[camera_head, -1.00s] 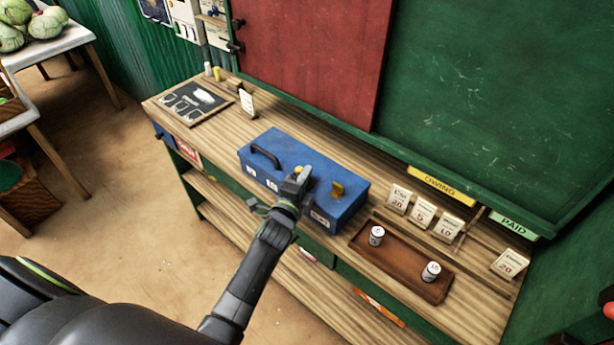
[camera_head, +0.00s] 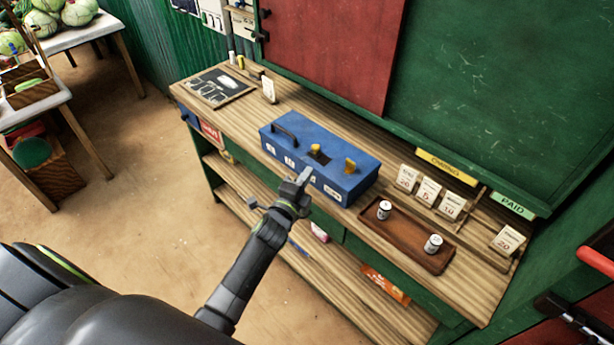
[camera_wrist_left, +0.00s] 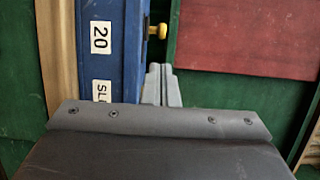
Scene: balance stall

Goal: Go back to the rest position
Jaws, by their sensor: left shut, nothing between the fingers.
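My left gripper (camera_head: 305,177) is shut and empty, in front of the long side of a blue metal box (camera_head: 345,177) on the wooden counter. In the head view its fingertips overlap the box's front face; I cannot tell whether they touch it. In the left wrist view the two grey fingers (camera_wrist_left: 161,86) are together, beside the blue box (camera_wrist_left: 103,65) with its "20" label. The box is closed, with a black handle and two yellow latches on top. My right gripper is not in view.
The counter (camera_head: 240,106) holds a slate board (camera_head: 217,88), a brown tray (camera_head: 405,236) with two small white cans, and several price cards. A lower shelf (camera_head: 290,262) runs beneath. A green wall stands behind. Open dirt floor (camera_head: 130,190) lies left of the counter.

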